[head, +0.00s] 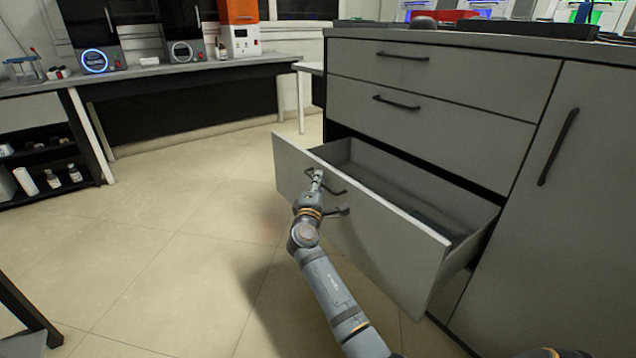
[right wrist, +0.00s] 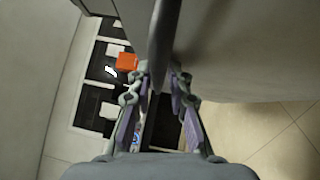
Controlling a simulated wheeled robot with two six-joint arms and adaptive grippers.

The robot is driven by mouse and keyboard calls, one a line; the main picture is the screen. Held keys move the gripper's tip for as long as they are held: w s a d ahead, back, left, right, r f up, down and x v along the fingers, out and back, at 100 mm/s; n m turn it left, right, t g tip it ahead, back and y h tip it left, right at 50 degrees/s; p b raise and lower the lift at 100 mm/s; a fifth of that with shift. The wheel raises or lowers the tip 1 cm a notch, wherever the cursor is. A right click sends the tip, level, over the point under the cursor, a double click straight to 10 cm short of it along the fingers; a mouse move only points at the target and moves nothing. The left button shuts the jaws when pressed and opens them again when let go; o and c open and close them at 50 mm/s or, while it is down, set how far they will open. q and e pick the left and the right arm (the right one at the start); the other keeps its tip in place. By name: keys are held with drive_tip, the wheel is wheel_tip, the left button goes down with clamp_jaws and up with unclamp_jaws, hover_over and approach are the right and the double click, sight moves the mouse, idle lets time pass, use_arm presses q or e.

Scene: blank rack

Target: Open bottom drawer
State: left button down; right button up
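The bottom drawer (head: 380,240) of the grey cabinet is pulled well out, and its inside shows as an open grey box. Its dark bar handle (head: 338,190) is on the front panel. My right gripper (head: 318,176) is at this handle. In the right wrist view the dark handle (right wrist: 160,45) runs between the two fingertips of my right gripper (right wrist: 160,75), which close on it from both sides. My left gripper is not in view.
Two upper drawers (head: 420,110) are shut, as is the tall door (head: 570,200) at right. Open tiled floor (head: 190,230) lies left of the drawer. A lab bench (head: 180,72) with machines stands at the back left.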

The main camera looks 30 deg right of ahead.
drive_tip(key=v, duration=0.7)
drive_tip(key=shift+s+a, duration=0.15)
drive_tip(key=shift+s, duration=0.05)
